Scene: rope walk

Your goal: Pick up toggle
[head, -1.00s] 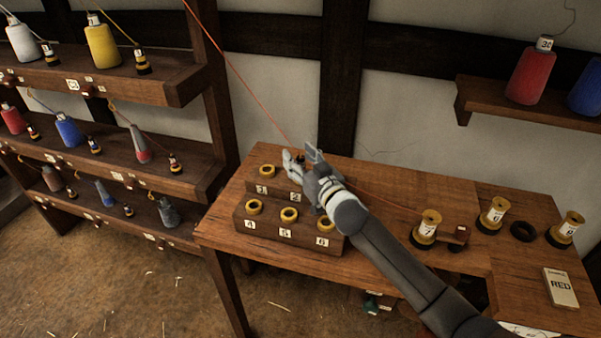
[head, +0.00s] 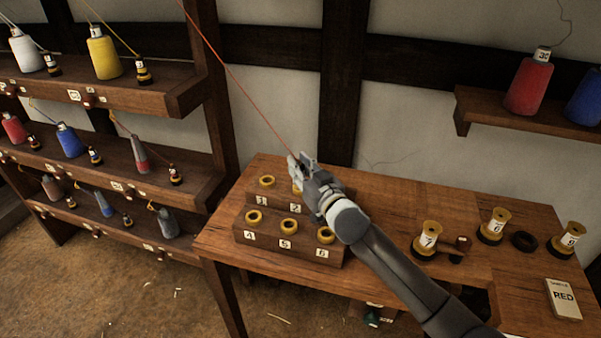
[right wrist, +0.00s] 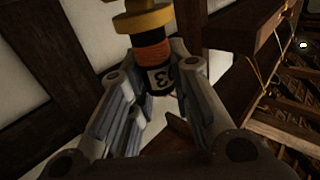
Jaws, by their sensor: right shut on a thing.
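The toggle (right wrist: 152,52) is a black, spool-shaped piece with a yellow collar, a band of orange-red thread and a white label reading 3, seen inverted. It shows upright in the right wrist view between the fingers of my right gripper (right wrist: 155,80), which is shut on it. In the head view my right gripper (head: 303,165) is at the back of the stepped wooden block (head: 268,243), above the table. The fingers mostly hide the toggle there. A red thread (head: 240,88) runs from the gripper up to the left. My left gripper is not in view.
The block has yellow rings (head: 289,226) in numbered places. Numbered spools (head: 429,236), a dark ring (head: 523,241) and a RED card (head: 563,299) lie on the table (head: 380,195) at right. Shelves of bobbins (head: 140,80) stand at left; a wall shelf (head: 540,110) hangs at right.

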